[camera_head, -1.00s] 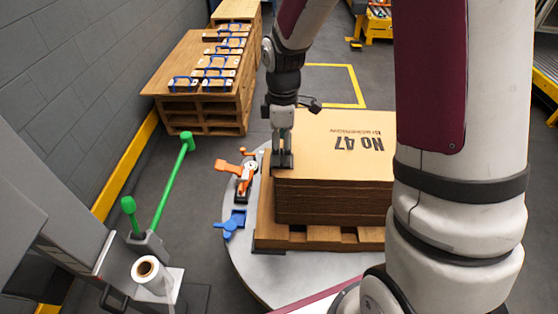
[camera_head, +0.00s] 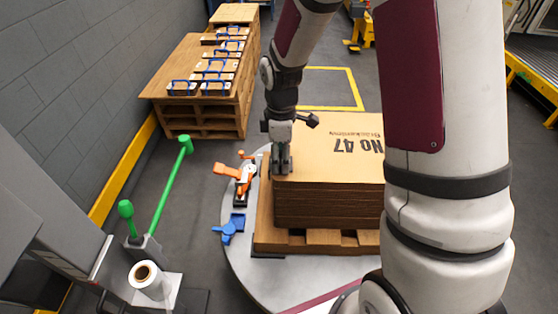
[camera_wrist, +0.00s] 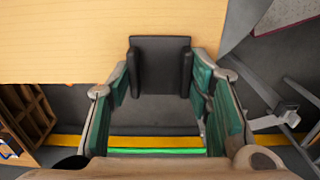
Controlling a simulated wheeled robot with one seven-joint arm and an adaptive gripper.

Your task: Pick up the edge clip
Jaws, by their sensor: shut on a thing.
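The edge clip (camera_wrist: 160,66) is a dark, L-shaped or bent piece in the middle of the wrist view. Its upper part overlaps the edge of the cardboard stack (camera_head: 335,202). My gripper (camera_head: 281,166) stands at the left near corner of the stack's top. In the wrist view my gripper (camera_wrist: 161,82) has its green-padded fingers on both sides of the clip, shut on it. In the head view the fingers mostly hide the clip. I cannot tell whether it still touches the cardboard.
The stack lies on a wooden pallet (camera_head: 311,236) on a round grey table (camera_head: 245,262). An orange-handled tool (camera_head: 244,174) and a blue tool (camera_head: 230,228) lie left of it. A green bar (camera_head: 168,187) and a white roll (camera_head: 148,277) stand further left. Pallets with blue-handled items (camera_head: 215,72) are behind.

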